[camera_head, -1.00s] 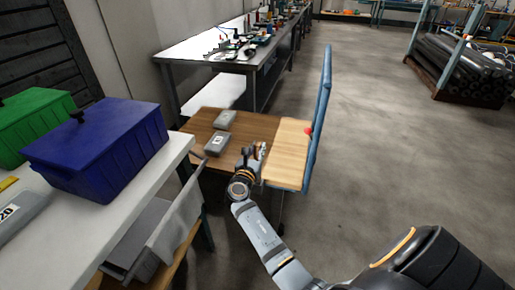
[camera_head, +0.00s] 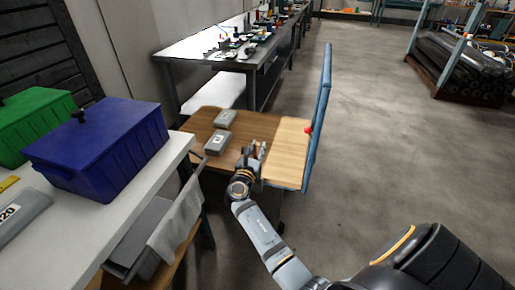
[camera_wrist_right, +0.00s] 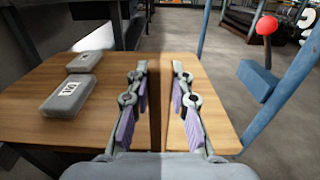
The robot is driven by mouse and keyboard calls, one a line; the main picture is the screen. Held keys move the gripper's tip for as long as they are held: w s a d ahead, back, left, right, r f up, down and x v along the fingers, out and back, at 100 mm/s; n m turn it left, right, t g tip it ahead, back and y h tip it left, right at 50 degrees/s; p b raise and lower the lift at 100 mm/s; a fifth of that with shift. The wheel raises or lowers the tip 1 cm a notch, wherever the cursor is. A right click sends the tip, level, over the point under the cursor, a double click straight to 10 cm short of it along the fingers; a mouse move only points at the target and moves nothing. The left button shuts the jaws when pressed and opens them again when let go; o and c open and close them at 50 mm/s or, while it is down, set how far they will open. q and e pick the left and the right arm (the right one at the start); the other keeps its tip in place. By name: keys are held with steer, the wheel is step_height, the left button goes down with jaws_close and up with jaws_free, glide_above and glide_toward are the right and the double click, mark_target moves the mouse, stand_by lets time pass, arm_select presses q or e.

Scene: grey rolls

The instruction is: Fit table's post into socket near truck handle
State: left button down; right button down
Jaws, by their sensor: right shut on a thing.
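The table has a brown wooden top (camera_head: 195,120). My right gripper (camera_head: 256,158) is at its right edge, and the edge runs between the fingers (camera_wrist_right: 160,100) in the right wrist view. The fingers have purple pads and are shut on the table's edge. Beside it lies the truck's lighter wooden deck (camera_head: 288,150), with a narrow dark gap between the two in the right wrist view. The truck's blue handle (camera_head: 319,110) stands upright at the deck's right side. A red knob (camera_head: 308,129) shows by it. I cannot make out the post or socket. My left gripper is not in view.
Two grey boxes (camera_head: 217,142) (camera_head: 226,118) lie on the table. A white bench (camera_head: 120,215) with blue (camera_head: 95,150) and green (camera_head: 35,115) bins stands at left. A long workbench (camera_head: 200,48) is behind. Open floor (camera_head: 400,150) lies to the right.

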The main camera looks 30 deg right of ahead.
mark_target(257, 143)
step_height(257, 143, down, 6)
steer(key=b, duration=0.4)
stand_by(1.8)
steer(key=c, duration=1.1)
jaws_free()
steer(key=shift+f, duration=0.1)
step_height(257, 143, up, 10)
